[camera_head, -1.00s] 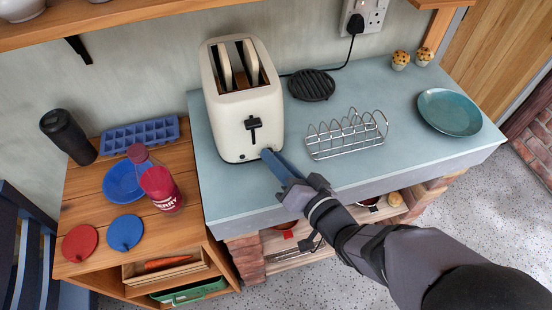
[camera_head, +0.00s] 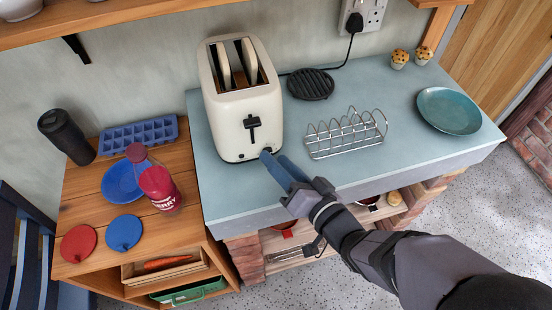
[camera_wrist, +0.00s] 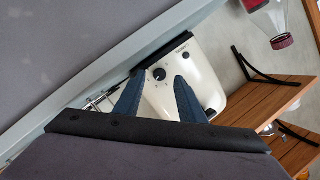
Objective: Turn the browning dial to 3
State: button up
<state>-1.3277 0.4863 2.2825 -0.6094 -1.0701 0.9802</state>
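The cream toaster (camera_head: 240,105) stands on the blue-grey worktop, with two slices in its slots and a black lever (camera_head: 252,127) on its front. In the wrist view the toaster's front (camera_wrist: 156,103) shows a round black browning dial (camera_wrist: 159,74) with small marks around it, too small to read. My gripper (camera_head: 266,153) is at the lower right of the toaster's front, and its fingers hide the dial in the head view. In the wrist view my gripper's two blue fingers are apart, with the dial showing between their tips. I cannot tell whether they touch it.
A wire toast rack (camera_head: 346,134) stands just right of my gripper. A red-capped bottle (camera_head: 158,185) stands on the lower wooden unit at left.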

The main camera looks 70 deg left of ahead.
jog(key=v, duration=0.6)
jog(key=shift+b, duration=0.3)
jog(key=shift+a, duration=0.1)
